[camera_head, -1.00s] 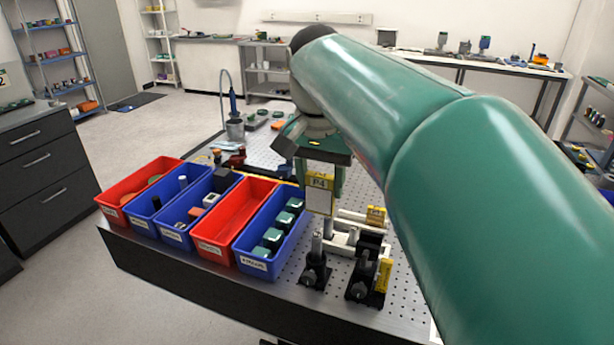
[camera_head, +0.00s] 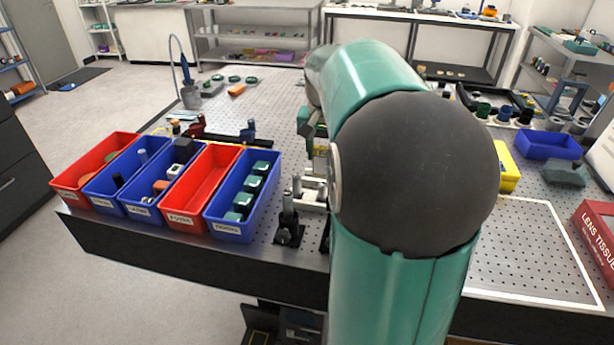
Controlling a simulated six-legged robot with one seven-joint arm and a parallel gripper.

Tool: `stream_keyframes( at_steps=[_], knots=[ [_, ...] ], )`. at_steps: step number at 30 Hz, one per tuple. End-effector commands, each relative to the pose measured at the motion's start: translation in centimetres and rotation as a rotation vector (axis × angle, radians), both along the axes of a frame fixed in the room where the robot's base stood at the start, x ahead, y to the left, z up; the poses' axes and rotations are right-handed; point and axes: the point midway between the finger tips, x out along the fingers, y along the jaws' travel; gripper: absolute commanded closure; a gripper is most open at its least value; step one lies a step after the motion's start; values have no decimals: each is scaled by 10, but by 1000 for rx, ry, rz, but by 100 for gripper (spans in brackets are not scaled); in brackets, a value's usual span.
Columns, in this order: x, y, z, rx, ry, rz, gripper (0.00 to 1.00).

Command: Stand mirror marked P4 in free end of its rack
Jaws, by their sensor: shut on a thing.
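My gripper (camera_head: 318,136) is largely hidden behind my green arm. It is shut on the P4 mirror, a small plate with a yellow top label (camera_head: 320,149); only a sliver of it shows, and its marking cannot be read now. The mirror hangs upright below the fingers. The pale rack (camera_head: 312,189) is just below and in front of it. Most of the rack, including its right part, is covered by my arm. I cannot tell whether the mirror touches the rack.
Red and blue bins stand left of the rack; the nearest is a blue bin (camera_head: 243,196) with green-topped parts. A black post mount (camera_head: 289,228) stands in front of the rack.

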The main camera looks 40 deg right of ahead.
Motion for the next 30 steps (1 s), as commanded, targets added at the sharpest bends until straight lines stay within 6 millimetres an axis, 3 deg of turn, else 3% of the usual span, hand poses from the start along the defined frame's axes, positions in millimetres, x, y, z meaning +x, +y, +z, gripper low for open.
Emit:
stream_keyframes(
  at_steps=[5,15,21,30],
  knots=[
    [17,-16,-13,2,2,1,77],
    [77,-54,-44,1,1,2,77],
    [101,-69,-81,2,3,1,77],
    [118,-78,-103,1,0,1,77]
  ],
)
